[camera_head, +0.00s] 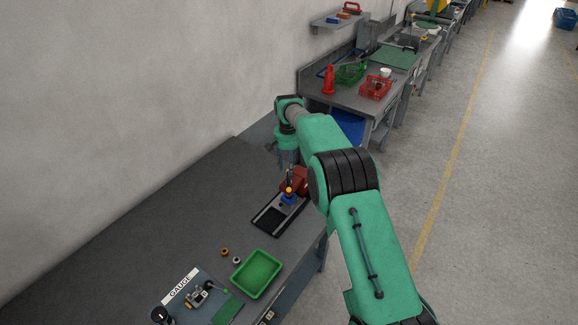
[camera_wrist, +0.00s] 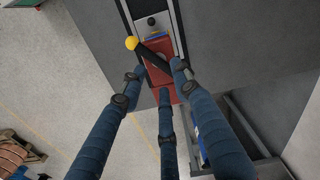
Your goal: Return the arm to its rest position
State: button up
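My gripper (camera_head: 287,163) hangs from the end of my green arm, above the red fixture on the workbench. In the wrist view, the blue fingers of my gripper (camera_wrist: 158,76) are spread apart with nothing held between them. Beyond the fingertips are a red fixture (camera_wrist: 158,56) and its black lever with a yellow knob (camera_wrist: 132,43). The red fixture also shows in the head view (camera_head: 296,184), partly hidden by my arm. I cannot tell the exact gap between the fingertips and the lever.
On the grey workbench (camera_head: 150,215) are a black-framed track (camera_head: 268,221), a green tray (camera_head: 257,273), two small rings and a gauge board (camera_head: 189,284). A wall stands close on the left. Open floor lies right.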

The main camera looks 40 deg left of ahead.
jog(key=shift+r, duration=0.1)
jog(key=w+d+r+m+t+b, duration=0.1)
jog(key=w+d+r+b, duration=0.3)
jog(key=d+r, duration=1.6)
jog(key=s+d+r+m+t+b, duration=0.15)
jog(key=d+r, duration=0.25)
jog(key=d, duration=0.4)
jog(key=s+d+r+y, duration=0.15)
jog(key=d+r, duration=0.25)
jog(key=d, duration=0.4)
jog(key=s+d+r+b, duration=0.1)
jog(key=s+d+r, duration=0.2)
jog(key=d, duration=0.5)
jog(key=s+d+r+m+t+b, duration=0.15)
jog(key=s+d+b, duration=0.25)
jog(key=s+d, duration=1.4)
jog(key=s+d+f+b, duration=0.1)
jog(key=s+d+f, duration=0.2)
jog(key=s, duration=0.3)
jog(key=s+d+f+t+h+b, duration=0.1)
jog(key=s+d+f, duration=0.3)
jog(key=s+d, duration=0.1)
jog(key=s+d+f+m+b, duration=0.1)
jog(key=s+d+f, duration=0.2)
jog(key=s, duration=0.4)
jog(key=shift+s+d+f+t, duration=0.2)
jog(key=shift+d+f+t, duration=0.1)
jog(key=shift+d, duration=0.4)
